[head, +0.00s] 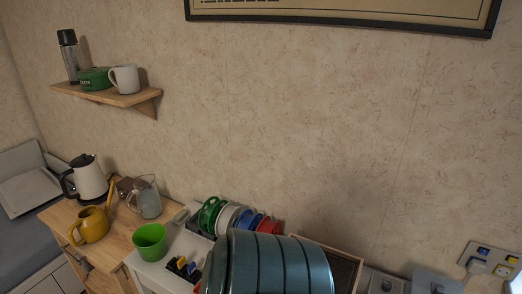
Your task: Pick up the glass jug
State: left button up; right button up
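The glass jug (148,198) is clear and stands upright on a small wooden cabinet top (122,232) at the lower left of the head view. A large blue-grey ribbed cylinder at the bottom middle fills the near foreground; I cannot tell what it is. Neither of my grippers shows in this view.
A white kettle (88,177), a yellow pot (90,225) and a green cup (149,241) stand near the jug. A rack of coloured round items (232,217) is to the right. A wall shelf (108,96) holds a flask, green tin and white mug.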

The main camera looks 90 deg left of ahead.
aim_at(149, 203)
jog(key=u, duration=3.7)
